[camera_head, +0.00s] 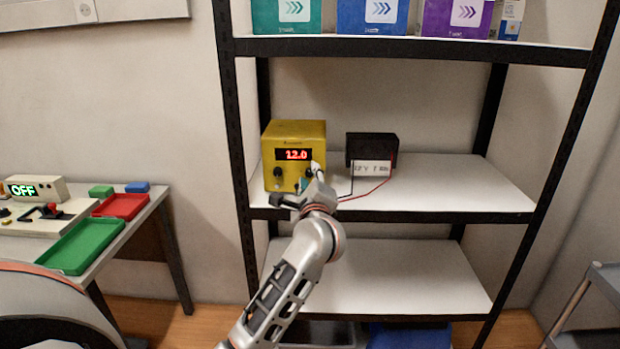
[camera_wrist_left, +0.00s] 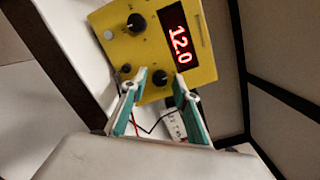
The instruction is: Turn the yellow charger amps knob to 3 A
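The yellow charger (camera_head: 296,134) stands on the middle shelf, its red display (camera_head: 293,155) reading 12.0. In the left wrist view the charger (camera_wrist_left: 206,66) appears turned sideways, with one dark knob (camera_wrist_left: 136,22) near the top and another knob (camera_wrist_left: 159,77) lower down. Their labels are too small to read. My left gripper (camera_head: 310,178) is at the front of the charger's right side and hides part of it. In the wrist view its teal fingers (camera_wrist_left: 161,80) are open, with the lower knob between the tips; I cannot tell whether they touch it. My right gripper is not in view.
A black box (camera_head: 371,147) with a white label and red and black leads stands right of the charger. Black shelf posts (camera_head: 236,150) and the upper shelf edge (camera_head: 410,50) frame the space. A side table at left holds a green tray (camera_head: 82,246) and a red tray (camera_head: 121,206).

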